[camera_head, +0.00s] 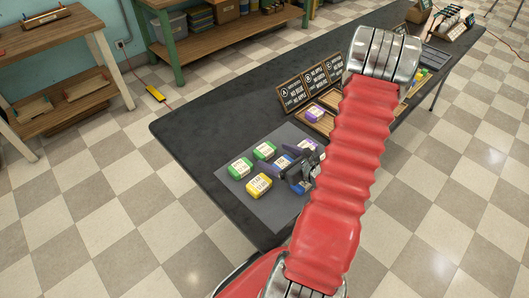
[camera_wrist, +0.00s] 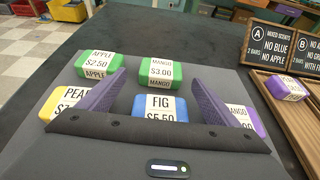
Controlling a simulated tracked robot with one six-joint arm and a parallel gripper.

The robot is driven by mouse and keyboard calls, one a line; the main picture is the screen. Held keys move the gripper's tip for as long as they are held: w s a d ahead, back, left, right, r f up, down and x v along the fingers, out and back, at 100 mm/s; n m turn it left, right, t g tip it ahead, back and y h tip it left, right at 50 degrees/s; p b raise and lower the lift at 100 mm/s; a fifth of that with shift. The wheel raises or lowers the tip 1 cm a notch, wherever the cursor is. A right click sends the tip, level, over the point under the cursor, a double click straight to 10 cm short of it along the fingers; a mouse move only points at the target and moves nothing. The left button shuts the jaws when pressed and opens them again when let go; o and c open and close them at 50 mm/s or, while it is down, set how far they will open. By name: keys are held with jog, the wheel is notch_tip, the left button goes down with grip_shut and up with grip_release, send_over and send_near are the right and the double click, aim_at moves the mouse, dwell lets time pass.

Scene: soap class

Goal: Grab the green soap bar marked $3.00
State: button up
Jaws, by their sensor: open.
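The green soap bar marked Mango $3.00 (camera_wrist: 159,72) lies flat at the far side of the grey mat (camera_wrist: 215,78). In the head view it is the upper of two green bars (camera_head: 264,151). My gripper (camera_wrist: 155,74) is open, its two purple fingers spread and empty. In the wrist view this bar shows between the fingertips; I cannot tell the gap in height. In the head view my gripper (camera_head: 270,157) is over the mat, partly hidden by my arm.
A green Apple bar marked $2.50 (camera_wrist: 97,65) lies left of the Mango bar. A yellow Pear bar (camera_wrist: 66,102) is at near left, a purple bar (camera_wrist: 245,117) at near right, partly covered by a finger. A wooden tray (camera_wrist: 285,112) and scent signs (camera_wrist: 271,45) stand to the right.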

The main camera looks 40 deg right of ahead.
aim_at(267, 151)
jog(key=shift+x, duration=2.5)
jog(key=shift+w+d+r, duration=0.1)
jog(key=shift+r, duration=0.05)
jog(key=shift+c, duration=0.3)
jog(key=c, duration=1.2)
jog(key=shift+o, duration=0.2)
jog(key=shift+r, duration=0.15)
notch_tip(267, 151, up, 10)
